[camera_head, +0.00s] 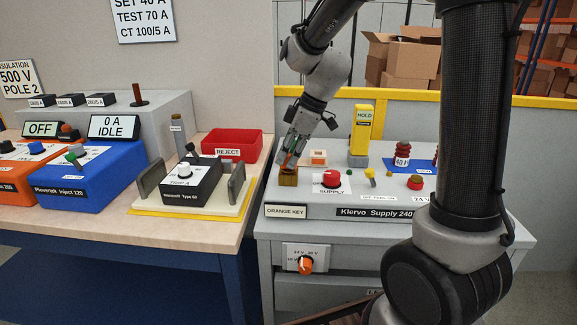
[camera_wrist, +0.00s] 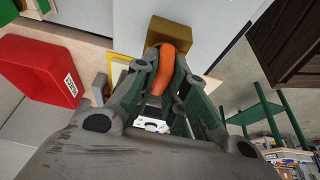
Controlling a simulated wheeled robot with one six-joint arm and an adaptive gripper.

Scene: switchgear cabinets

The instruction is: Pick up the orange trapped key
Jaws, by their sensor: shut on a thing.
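The orange trapped key (camera_wrist: 166,66) shows in the wrist view between the fingers of my gripper (camera_wrist: 166,75). My gripper is shut on it. A brass-coloured block (camera_wrist: 170,33) is just beyond the key; I cannot tell whether the key still sits in it. In the head view my gripper (camera_head: 289,163) points down at the brass block (camera_head: 288,178) on the left end of the grey supply cabinet, behind the ORANGE KEY label (camera_head: 286,211). Only a little orange shows between the fingers there.
An orange switch (camera_head: 306,265) is on the front. Left, a wooden bench holds a red REJECT bin (camera_head: 233,146) and a black relay (camera_head: 190,184) in a fixture.

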